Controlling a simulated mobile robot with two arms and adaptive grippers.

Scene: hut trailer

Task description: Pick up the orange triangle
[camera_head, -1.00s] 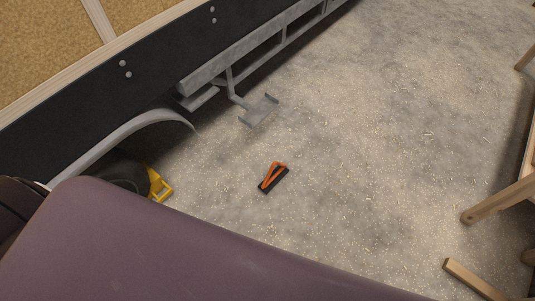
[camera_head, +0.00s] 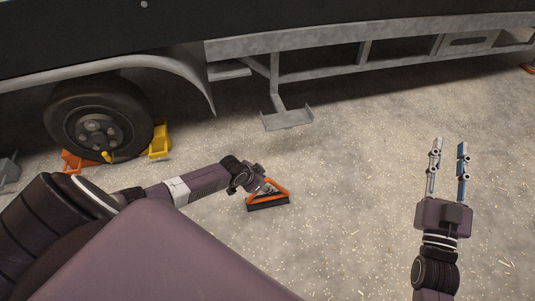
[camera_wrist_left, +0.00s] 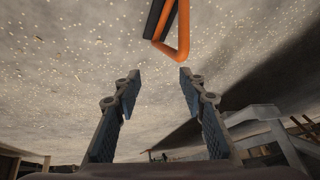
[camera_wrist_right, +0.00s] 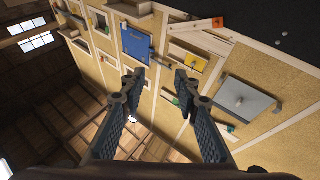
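The orange triangle (camera_head: 281,187), an orange frame on a black base bar, stands on the gritty ground just below the trailer step in the head view. It also shows at the top of the left wrist view (camera_wrist_left: 183,35), cut off by the frame edge. My left gripper (camera_wrist_left: 158,78) is open and empty, with the triangle ahead of its fingertips and apart from them. In the head view my left wrist partly covers the triangle. My right gripper (camera_head: 450,148) is open and empty, off to the right above bare ground.
The trailer's grey step (camera_head: 287,118) hangs behind the triangle. A wheel (camera_head: 98,122) stands at the left with a yellow chock (camera_head: 160,141) and an orange chock (camera_head: 78,161) beside it. The ground right of the triangle is clear.

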